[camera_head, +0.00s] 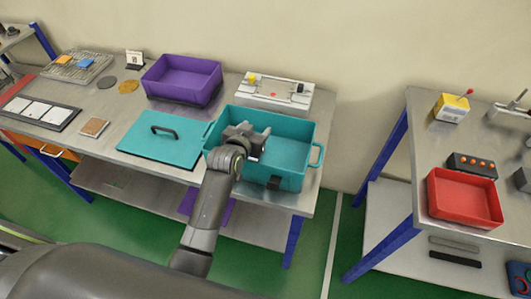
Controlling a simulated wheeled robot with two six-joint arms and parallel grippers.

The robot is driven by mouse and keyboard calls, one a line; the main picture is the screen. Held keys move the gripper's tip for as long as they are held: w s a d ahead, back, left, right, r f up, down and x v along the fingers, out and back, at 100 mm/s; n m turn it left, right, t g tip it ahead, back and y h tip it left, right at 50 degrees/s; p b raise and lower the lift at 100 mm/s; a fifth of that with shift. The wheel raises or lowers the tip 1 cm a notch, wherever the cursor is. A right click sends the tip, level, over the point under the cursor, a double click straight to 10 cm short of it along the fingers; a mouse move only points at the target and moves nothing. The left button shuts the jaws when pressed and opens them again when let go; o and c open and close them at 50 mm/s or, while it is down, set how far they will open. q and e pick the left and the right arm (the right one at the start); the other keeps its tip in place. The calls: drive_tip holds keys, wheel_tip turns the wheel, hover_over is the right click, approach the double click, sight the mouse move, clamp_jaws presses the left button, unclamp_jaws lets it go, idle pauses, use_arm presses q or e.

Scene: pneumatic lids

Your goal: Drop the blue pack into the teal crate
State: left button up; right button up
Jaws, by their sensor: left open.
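The teal crate (292,175) stands open near the right end of the left bench. My left gripper (256,147) is open over the left part of the crate, and nothing shows between its fingers. The gripper and wrist hide part of the crate's inside; the floor that shows at the right is bare. I cannot make out a blue pack in or beside the crate. Small blue and orange pieces (84,63) lie on a wire rack at the far left; I cannot tell whether one is the pack. My right gripper is not in view.
A teal lid (140,145) with a black handle lies flat left of the crate. A purple crate (184,75) and a white fixture (275,92) stand behind. A gap separates this bench from the right one, which bears a red tray (463,198).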

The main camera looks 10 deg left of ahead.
use_arm(q)
drive_tip(key=p+v, duration=1)
drive_tip(key=v, duration=0.7)
drive_tip(key=shift+s, duration=0.1)
